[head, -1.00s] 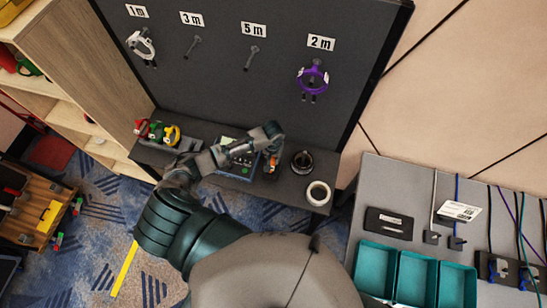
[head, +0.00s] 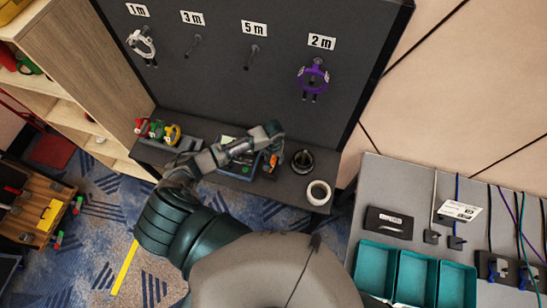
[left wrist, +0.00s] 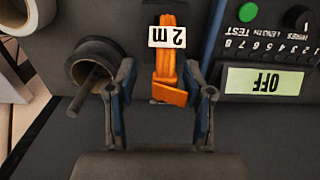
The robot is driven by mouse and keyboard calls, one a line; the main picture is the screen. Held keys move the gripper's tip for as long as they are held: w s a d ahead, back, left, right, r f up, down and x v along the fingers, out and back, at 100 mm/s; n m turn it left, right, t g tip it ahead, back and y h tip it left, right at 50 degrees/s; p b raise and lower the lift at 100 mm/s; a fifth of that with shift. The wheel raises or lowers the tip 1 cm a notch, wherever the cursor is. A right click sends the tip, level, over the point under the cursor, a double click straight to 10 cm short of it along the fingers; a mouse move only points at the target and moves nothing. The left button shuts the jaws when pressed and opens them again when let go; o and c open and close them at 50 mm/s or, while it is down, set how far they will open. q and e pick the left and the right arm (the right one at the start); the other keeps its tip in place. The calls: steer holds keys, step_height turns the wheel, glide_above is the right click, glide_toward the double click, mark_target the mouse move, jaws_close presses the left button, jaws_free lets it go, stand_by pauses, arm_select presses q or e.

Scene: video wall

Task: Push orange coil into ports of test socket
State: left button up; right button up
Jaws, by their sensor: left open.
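The orange coil (left wrist: 167,65) with a white "2 m" label lies on the dark shelf. It also shows in the head view (head: 273,161), partly covered by my gripper. My left gripper (left wrist: 165,85) is open over the coil. In the left wrist view the coil lies between its two fingers, with a gap on both sides. The test device (left wrist: 270,75) is right of the coil there, with a green button, a black knob and a display reading "OFF". In the head view it (head: 237,170) is partly under my left arm. My right gripper is not in view.
A black roll (head: 302,162) and a white roll (head: 318,192) stand right of the coil in the head view. Red, green and yellow items (head: 158,132) sit at the shelf's left. A dark panel (head: 225,75) with hooks rises behind.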

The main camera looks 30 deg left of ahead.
arm_select(q)
step_height(320, 180, up, 12)
steer(key=shift+a+f, duration=0.1)
steer(key=shift+f, duration=0.15)
steer(key=shift+f, duration=0.1)
stand_by(0.4)
